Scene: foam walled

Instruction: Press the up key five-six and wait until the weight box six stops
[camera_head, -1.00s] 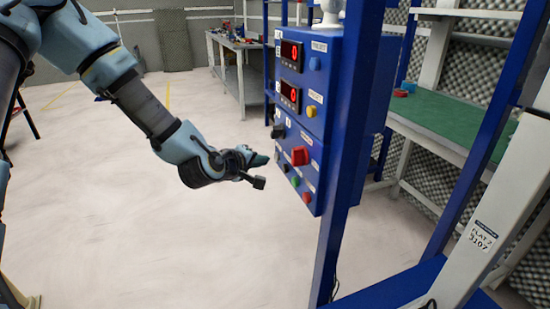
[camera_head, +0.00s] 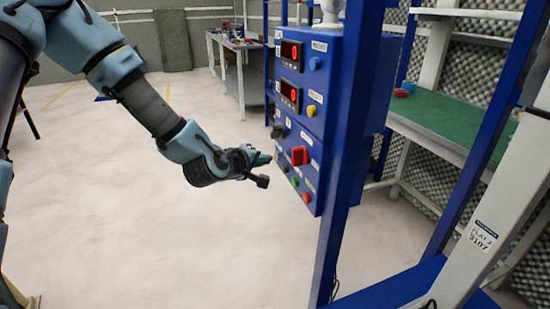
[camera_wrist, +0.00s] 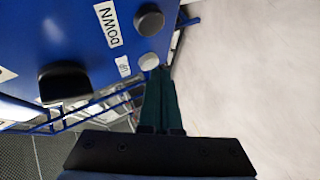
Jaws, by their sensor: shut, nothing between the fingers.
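A blue control box (camera_head: 318,130) stands on a blue frame right of my gripper. In the wrist view, a grey round key (camera_wrist: 149,62) sits beside a small white label (camera_wrist: 122,66) that appears to read UP. A darker round key (camera_wrist: 149,20) sits by the DOWN label (camera_wrist: 108,24). My gripper (camera_head: 266,160) is shut and empty at the box's lower left edge. In the wrist view its green fingertips (camera_wrist: 159,72) lie just beside the grey key; I cannot tell whether they touch it. I cannot make out a weight box six.
Two red displays (camera_head: 291,52) on the box each appear to read 0. A red switch (camera_head: 300,155) and several coloured buttons sit on its lower panel. A green-topped bench (camera_head: 450,130) stands behind right. The floor (camera_head: 130,220) below my arm is clear.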

